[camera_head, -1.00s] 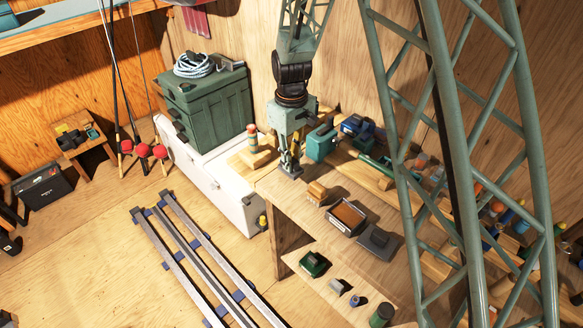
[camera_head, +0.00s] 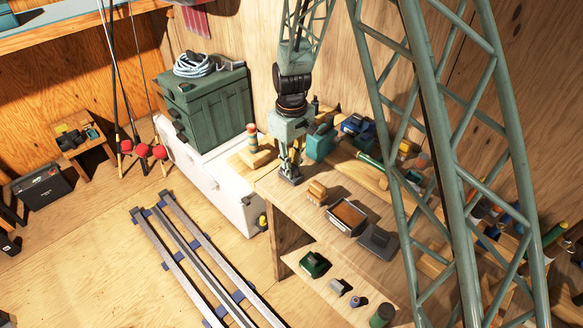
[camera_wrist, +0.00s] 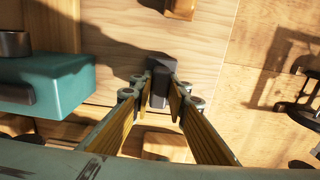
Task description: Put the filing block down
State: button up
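The filing block (camera_head: 290,175) is a small dark grey block at the near left corner of the wooden workbench (camera_head: 290,208). My gripper (camera_head: 290,165) is above it, pointing down, with its fingers on either side of the block. In the wrist view the block (camera_wrist: 160,78) sits between the two fingertips (camera_wrist: 161,92), which appear closed on it. The block is at or very near the bench top; I cannot tell whether it touches. The fingers hide part of its sides.
A teal box (camera_head: 320,140) stands close right of my gripper, also at the left in the wrist view (camera_wrist: 50,80). A wooden brush-like block (camera_head: 317,192), a tray (camera_head: 347,217) and a grey flat piece (camera_head: 379,241) lie on the bench. A white chest (camera_head: 215,190) adjoins at left.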

jog(key=o, duration=0.4)
jog(key=shift+r, duration=0.1)
jog(key=shift+r+p, duration=0.65)
jog(key=shift+r, duration=5.4)
